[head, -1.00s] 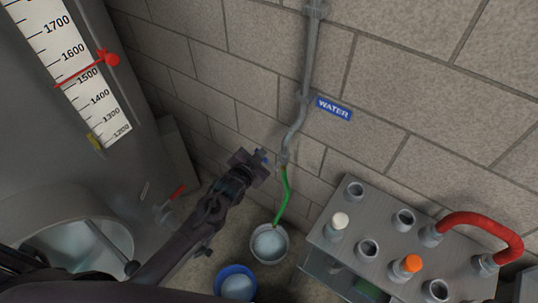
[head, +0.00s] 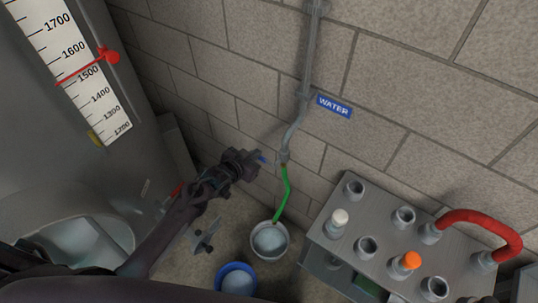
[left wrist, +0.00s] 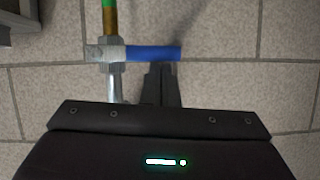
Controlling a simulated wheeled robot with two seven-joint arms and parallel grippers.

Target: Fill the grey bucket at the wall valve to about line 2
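The grey bucket (head: 270,254) stands on the floor below the wall valve (head: 283,157). The green hose (head: 282,200) runs from the valve down into it. Pale, water-like content shows inside; no level lines can be read. The valve's blue handle (head: 263,159) points left, crosswise to the pipe; it also shows in the left wrist view (left wrist: 152,53). My left gripper (head: 257,160) is at the handle. In the left wrist view its fingers (left wrist: 161,70) are close together, their tips at the handle, which lies across them. My right gripper is out of view.
A blue bucket (head: 221,292) stands just in front of the grey one. A metal unit (head: 380,225) with ports and a red hose (head: 480,222) is at the right. A large tank (head: 60,160) with a scale fills the left. A WATER sign (head: 334,106) is on the wall.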

